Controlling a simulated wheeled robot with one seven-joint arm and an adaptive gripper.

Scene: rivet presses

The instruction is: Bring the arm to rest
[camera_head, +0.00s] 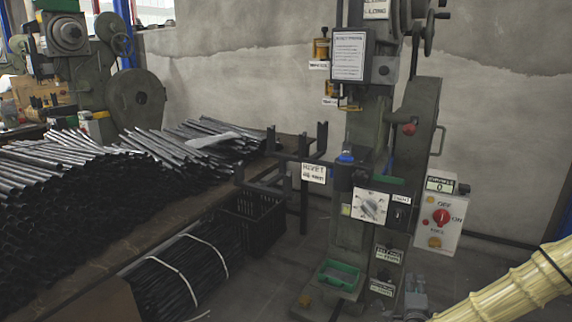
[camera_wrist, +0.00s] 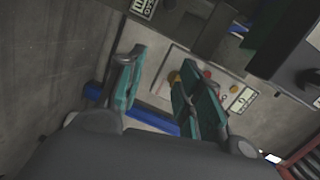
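My gripper (camera_wrist: 156,64) shows in the wrist view with its two teal-padded fingers apart. Nothing shows between the fingers, so it is open and empty. Behind the right finger is the pale control box with red and yellow buttons (camera_wrist: 208,74), partly hidden by that finger. In the head view the same kind of control box (camera_head: 438,222), with a red knob, hangs at the right of the rivet press (camera_head: 352,190). My gripper does not show in the head view.
A table (camera_head: 185,211) piled with dark metal rods (camera_head: 70,185) stands at the left. A black crate (camera_head: 255,222) and bundled rods (camera_head: 180,275) are below it. A second press (camera_head: 85,60) stands at the back left. A grey wall (camera_head: 250,75) is behind.

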